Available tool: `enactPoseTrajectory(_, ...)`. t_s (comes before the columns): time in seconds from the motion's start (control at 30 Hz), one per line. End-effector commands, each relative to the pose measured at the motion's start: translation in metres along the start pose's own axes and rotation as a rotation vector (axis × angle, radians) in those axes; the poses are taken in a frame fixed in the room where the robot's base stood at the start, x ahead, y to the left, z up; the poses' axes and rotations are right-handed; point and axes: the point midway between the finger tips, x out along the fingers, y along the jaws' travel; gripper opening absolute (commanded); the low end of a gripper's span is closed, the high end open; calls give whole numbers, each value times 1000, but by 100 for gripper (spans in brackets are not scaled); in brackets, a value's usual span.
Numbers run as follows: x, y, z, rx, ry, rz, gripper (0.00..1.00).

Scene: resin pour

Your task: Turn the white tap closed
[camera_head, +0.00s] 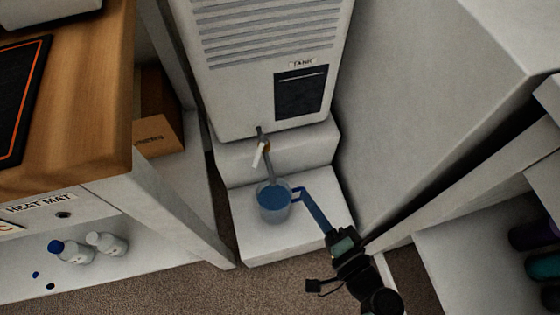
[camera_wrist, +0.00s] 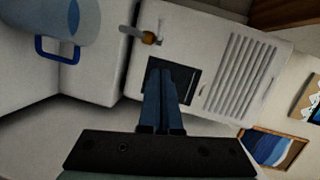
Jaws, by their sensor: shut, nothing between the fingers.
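The white tap lever (camera_head: 259,155) sits on a small brass-coloured hub at the front of the tank unit. It slants down and to the left beside the grey spout. In the wrist view the white lever (camera_wrist: 130,31) points away from the hub (camera_wrist: 148,39). A clear jug (camera_head: 273,205) with blue contents and a blue handle stands on the white step below the spout; it also shows in the wrist view (camera_wrist: 65,15). My gripper (camera_head: 304,192) has its blue fingers shut and empty. In the wrist view its fingertips (camera_wrist: 160,72) are apart from the lever and handle.
The tank unit (camera_head: 265,60) has a dark panel and vents. A wooden-topped bench (camera_head: 75,100) stands left, with white bottles (camera_head: 75,252) on its shelf and a cardboard box (camera_head: 158,135) behind. A pale wall or cabinet (camera_head: 420,110) closes off the right.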

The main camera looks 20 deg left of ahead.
Motion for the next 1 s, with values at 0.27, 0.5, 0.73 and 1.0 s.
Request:
enactPoseTrajectory(0.27, 45, 3, 2, -3, -6, -1, 0)
enactPoseTrajectory(0.5, 97, 3, 2, -3, -5, 0, 0)
enactPoseTrajectory(0.73, 120, 2, 23, -2, -3, 2, 0)
enactPoseTrajectory(1.0, 126, 1, 30, -2, -2, 2, 0)
